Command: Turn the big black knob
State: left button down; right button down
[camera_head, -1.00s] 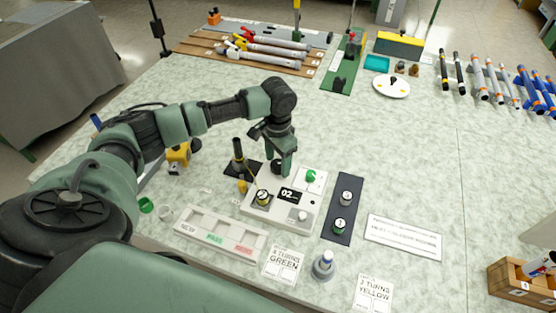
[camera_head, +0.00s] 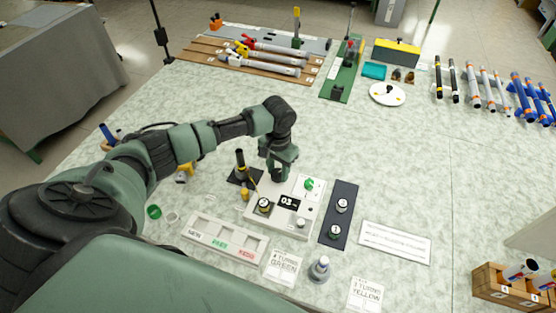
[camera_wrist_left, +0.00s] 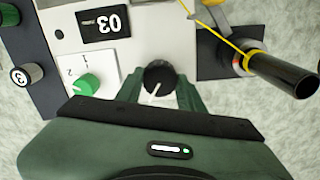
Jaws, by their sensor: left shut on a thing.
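The big black knob (camera_wrist_left: 159,78) with a white pointer line sits at the edge of the white panel (camera_wrist_left: 150,30) in the left wrist view. My left gripper (camera_wrist_left: 160,92) is shut on it, with a green finger on each side. In the head view my left gripper (camera_head: 279,172) reaches down to the panel's far left corner and mostly hides the knob. My right gripper is not in view.
A black upright tube (camera_head: 240,160) on a dark base stands close left of the gripper. A labelled tray (camera_head: 222,237) lies in front. The table's right middle is clear.

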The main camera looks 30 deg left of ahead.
aim_at(278, 172)
pick_arm(q)
jog(key=shift+w, duration=0.1)
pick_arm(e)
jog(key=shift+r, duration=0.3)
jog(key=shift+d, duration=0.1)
pick_arm(q)
jog(key=c, duration=0.9)
grip_release()
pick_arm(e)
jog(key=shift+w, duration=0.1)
pick_arm(q)
jog(key=shift+r, duration=0.15)
notch_tip(278, 172, up, 8)
jog(key=shift+f+b, duration=0.2)
jog(key=shift+b, duration=0.3)
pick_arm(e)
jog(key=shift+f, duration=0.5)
